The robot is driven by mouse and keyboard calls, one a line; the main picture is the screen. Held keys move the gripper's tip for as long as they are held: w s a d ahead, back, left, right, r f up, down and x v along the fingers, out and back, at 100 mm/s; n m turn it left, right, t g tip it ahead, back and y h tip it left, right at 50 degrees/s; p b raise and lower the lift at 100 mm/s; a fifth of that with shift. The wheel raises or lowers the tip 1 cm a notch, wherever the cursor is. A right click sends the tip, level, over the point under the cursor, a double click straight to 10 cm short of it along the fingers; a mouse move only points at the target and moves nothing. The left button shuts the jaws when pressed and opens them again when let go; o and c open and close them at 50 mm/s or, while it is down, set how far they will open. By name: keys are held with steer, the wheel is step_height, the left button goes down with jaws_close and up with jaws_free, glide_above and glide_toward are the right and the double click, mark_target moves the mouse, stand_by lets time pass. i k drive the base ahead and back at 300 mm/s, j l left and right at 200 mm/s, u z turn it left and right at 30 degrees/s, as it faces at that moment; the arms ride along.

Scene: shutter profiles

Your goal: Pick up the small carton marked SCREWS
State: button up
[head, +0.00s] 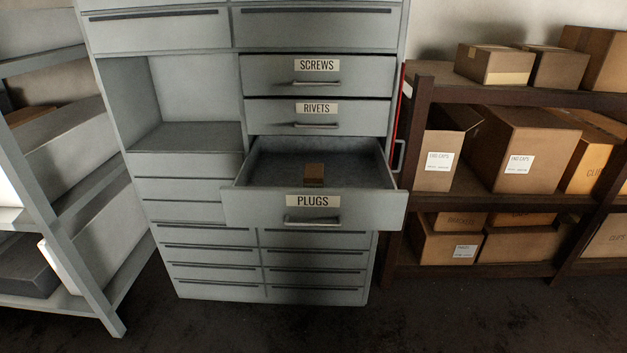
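A grey metal cabinet (195,237) stands in the middle of the head view. Its drawer labelled SCREWS (275,75) is shut, and so is the drawer labelled RIVETS (270,115) below it. The drawer labelled PLUGS (258,207) is pulled out. A small brown carton (314,174) sits inside the PLUGS drawer near its front wall; the front wall may hide its lower part. I cannot read any marking on this carton. No carton marked SCREWS is visible. My gripper is not in view.
A dark shelf rack (455,180) with several cardboard boxes stands on the right, close beside the open drawer. A grey shelf (75,240) with boxes stands on the left. An empty open compartment (190,136) is left of the drawers. The floor in front is clear.

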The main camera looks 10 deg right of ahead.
mark_target(314, 172)
steer(key=i+j, duration=0.85)
